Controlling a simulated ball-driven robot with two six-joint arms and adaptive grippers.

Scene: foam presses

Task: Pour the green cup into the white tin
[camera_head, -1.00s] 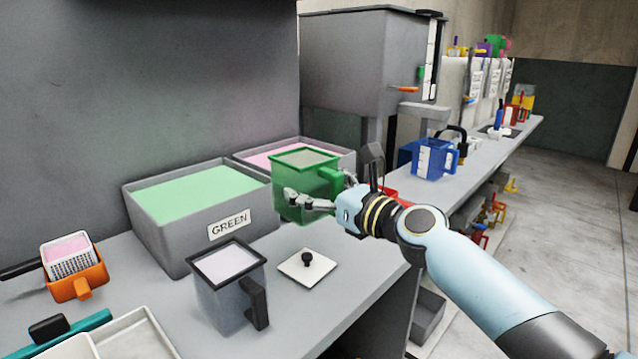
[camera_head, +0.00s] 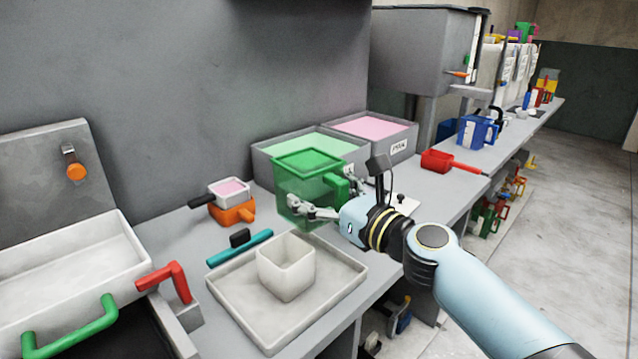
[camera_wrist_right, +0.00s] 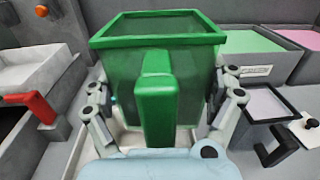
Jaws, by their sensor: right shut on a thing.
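The green cup (camera_head: 309,185) is a see-through square jug with a green rim and handle. My right gripper (camera_head: 312,205) is shut on it, with fingers on both sides of its body. The cup is upright and held up, behind and slightly right of the white tin. In the right wrist view the cup (camera_wrist_right: 115,75) fills the middle, its handle toward the wrist. I cannot make out its contents. The white tin (camera_head: 287,266) is an open, tapered square pot standing in a shallow pale tray (camera_head: 232,312); it looks empty. My left gripper is not in view.
Bins of green foam (camera_head: 262,165) and pink foam (camera_head: 400,150) stand behind. An orange holder (camera_head: 232,212) with a pink-filled basket and a teal tool (camera_head: 240,248) lie left of the cup. A press with a red handle (camera_head: 175,280) stands left. A black-rimmed jug (camera_wrist_right: 265,103) is right.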

